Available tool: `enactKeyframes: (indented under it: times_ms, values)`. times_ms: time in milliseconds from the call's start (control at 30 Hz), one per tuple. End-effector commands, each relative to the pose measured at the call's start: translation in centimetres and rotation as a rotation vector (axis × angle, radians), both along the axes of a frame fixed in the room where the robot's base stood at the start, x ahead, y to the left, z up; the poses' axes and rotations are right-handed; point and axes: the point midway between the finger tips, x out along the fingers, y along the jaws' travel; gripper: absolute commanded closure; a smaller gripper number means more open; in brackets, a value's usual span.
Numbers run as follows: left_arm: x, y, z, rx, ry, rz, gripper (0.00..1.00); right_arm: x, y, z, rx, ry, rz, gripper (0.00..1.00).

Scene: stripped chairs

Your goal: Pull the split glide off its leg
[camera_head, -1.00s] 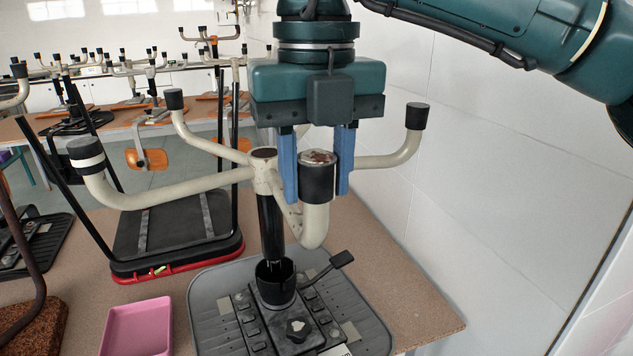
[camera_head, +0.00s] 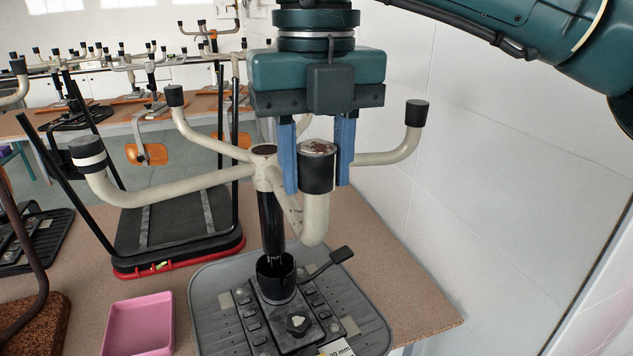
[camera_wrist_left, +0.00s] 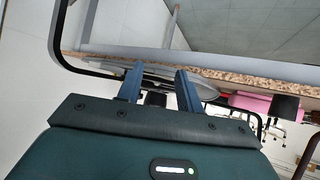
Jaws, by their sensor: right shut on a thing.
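The split glide (camera_head: 317,173) is a black cap with a worn, brown-and-grey end, on the upturned near leg (camera_head: 316,218) of a beige chair base. My right gripper (camera_head: 318,180) comes down from above with one blue finger on each side of the cap and is shut on it. The beige leg tube runs up into the cap's lower edge; how much tube is inside is hidden. A split is not clearly visible. In the left wrist view, my left gripper (camera_wrist_left: 158,88) has its two fingers apart with nothing between them.
The chair base stands on its black post in a clamp fixture (camera_head: 283,290) on a grey mat (camera_head: 212,288). Other capped legs spread left, back and right. A pink tray (camera_head: 139,325) lies at front left. A white wall (camera_head: 500,160) closes the right side.

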Motion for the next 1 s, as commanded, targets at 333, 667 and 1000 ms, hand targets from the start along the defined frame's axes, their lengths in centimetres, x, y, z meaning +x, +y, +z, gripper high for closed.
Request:
enactKeyframes:
  times_ms: [333,667,1000]
  values:
    - [0.0,0.0,0.0,0.0,0.0,0.0,0.64,0.0,0.0,0.0,0.0,0.0,0.0,1.0]
    - [0.1,0.0,0.6,0.001,-0.002,0.0,0.64,0.0,0.0,0.6,0.0,0.0,0.0,1.0]
    - [0.1,0.0,2.2,0.0,-0.001,0.0,0.64,0.0,0.0,2.7,0.001,-0.001,0.001,1.0]
